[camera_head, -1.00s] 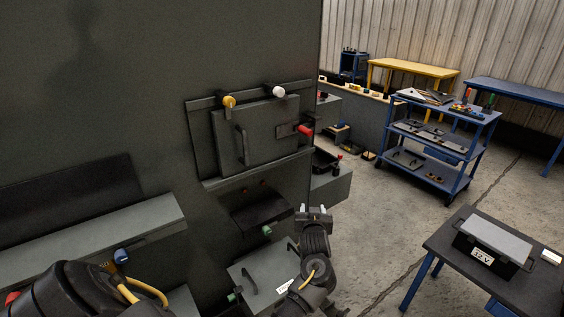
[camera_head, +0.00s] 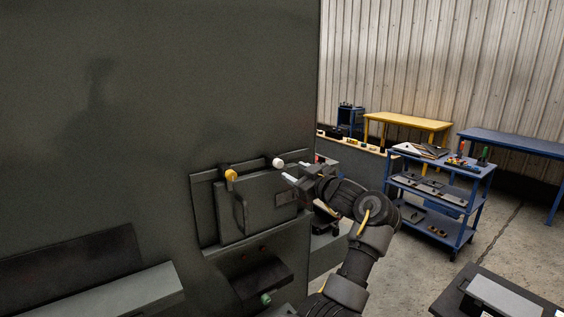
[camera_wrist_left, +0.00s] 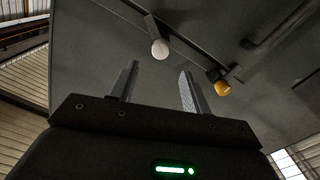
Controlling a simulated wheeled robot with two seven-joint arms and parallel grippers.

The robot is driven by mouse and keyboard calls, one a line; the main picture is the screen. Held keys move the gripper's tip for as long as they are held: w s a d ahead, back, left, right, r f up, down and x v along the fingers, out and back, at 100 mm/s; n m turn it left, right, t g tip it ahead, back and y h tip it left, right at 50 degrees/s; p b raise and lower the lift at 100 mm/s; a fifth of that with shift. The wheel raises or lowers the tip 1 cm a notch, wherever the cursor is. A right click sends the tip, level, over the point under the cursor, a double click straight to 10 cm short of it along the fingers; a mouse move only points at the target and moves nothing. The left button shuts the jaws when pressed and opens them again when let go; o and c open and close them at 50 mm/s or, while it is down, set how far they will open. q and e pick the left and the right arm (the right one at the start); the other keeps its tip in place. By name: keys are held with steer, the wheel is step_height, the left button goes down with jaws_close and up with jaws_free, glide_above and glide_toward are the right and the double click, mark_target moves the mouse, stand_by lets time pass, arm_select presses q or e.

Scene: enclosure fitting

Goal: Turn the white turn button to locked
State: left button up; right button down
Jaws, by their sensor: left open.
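The white turn button (camera_head: 278,162) sits at the top edge of the small grey door (camera_head: 262,196) on the enclosure's dark wall. My left gripper (camera_head: 293,172) is open and empty, just right of and below the white button in the head view. In the left wrist view the white button (camera_wrist_left: 159,49) appears beyond the gap between the two spread fingers (camera_wrist_left: 158,72), apart from both. A yellow turn button (camera_head: 231,175) is on the same top edge, to the left; it also shows in the wrist view (camera_wrist_left: 222,88). My right gripper is out of view.
The door has a handle (camera_head: 240,213). A dark ledge (camera_head: 262,284) with a green knob (camera_head: 266,299) juts out below. A blue cart (camera_head: 440,195) and a yellow table (camera_head: 408,121) stand well back on the right.

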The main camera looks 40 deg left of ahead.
mark_target(280, 164)
arm_select(q)
steer(key=p+x, duration=0.2)
steer(key=x, duration=0.4)
steer(key=shift+a+r+p, duration=0.15)
steer(key=shift+a+p, duration=0.1)
steer(key=shift+p, duration=0.15)
steer(key=shift+w+a+p, duration=0.3)
steer(key=shift+a, duration=0.4)
steer(key=c, duration=1)
